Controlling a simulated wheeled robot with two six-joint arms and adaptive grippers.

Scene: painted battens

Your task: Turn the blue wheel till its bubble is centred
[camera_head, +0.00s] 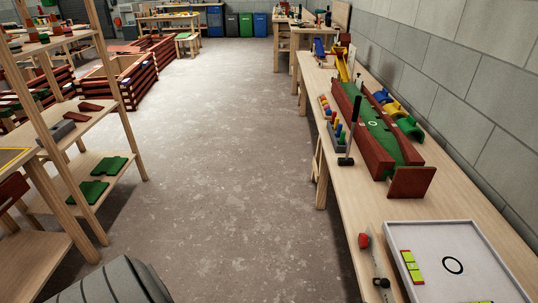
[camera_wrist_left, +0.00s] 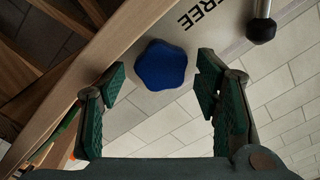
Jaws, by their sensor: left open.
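The blue wheel (camera_wrist_left: 161,65), a lobed knob, shows in the left wrist view against a pale surface with the dark word "FREE" beside it. My left gripper (camera_wrist_left: 161,82) is open, with one green-padded finger on each side of the wheel in the picture. The fingers look apart from the wheel; I cannot tell how far it is in depth. No bubble shows in either view. I cannot make out the blue wheel or my left gripper in the head view. My right gripper is in neither view.
In the left wrist view, a wooden beam (camera_wrist_left: 105,62) runs beside the wheel, and a black-tipped metal rod (camera_wrist_left: 261,27) stands at upper right. In the head view, a long workbench (camera_head: 355,205) holds a green-lane game (camera_head: 378,130) and a white tray (camera_head: 480,285). The floor between is clear.

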